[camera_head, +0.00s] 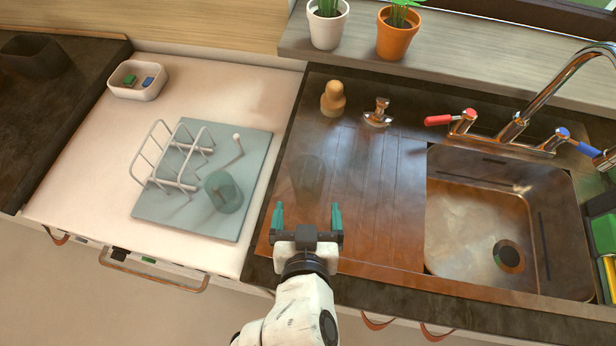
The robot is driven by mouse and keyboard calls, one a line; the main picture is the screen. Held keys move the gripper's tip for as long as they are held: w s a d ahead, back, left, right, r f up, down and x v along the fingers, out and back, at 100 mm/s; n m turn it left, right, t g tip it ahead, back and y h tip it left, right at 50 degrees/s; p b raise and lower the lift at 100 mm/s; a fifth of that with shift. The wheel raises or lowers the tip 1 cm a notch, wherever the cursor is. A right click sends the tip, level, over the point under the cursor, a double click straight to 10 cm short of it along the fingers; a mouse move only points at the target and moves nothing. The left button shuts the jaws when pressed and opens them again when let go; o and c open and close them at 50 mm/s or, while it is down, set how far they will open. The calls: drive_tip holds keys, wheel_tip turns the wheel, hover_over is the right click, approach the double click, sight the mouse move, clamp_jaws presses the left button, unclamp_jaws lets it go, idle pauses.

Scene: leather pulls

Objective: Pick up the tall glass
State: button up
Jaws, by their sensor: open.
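A clear glass (308,174), faint against the wood, stands on the brown drainboard (375,215) left of the sink. A short, wide greenish glass (223,192) sits on the pale mat at the left. My gripper (307,214) is open and empty, with its two teal fingers spread apart. In the picture it is just below the clear glass, with the fingers pointing toward it. The gap in depth between them is hard to judge.
A wire rack (176,160) and upright peg (236,137) stand on the mat (175,215). A wooden brush (333,98) and metal stopper (378,113) are behind the drainboard. The sink (470,222) is right, under a tap (513,128). Potted plants (394,40) stand on the ledge.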

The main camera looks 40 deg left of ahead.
drive_tip(key=shift+r+p+x, duration=0.2)
drive_tip(key=shift+p+x, duration=0.6)
drive_tip(key=shift+x, duration=2.8)
drive_tip(key=shift+w+a, duration=0.1)
drive_tip(key=shift+c, duration=0.2)
drive_tip(key=c, duration=1.3)
drive_tip(key=shift+o, duration=0.2)
drive_tip(key=shift+r, duration=0.1)
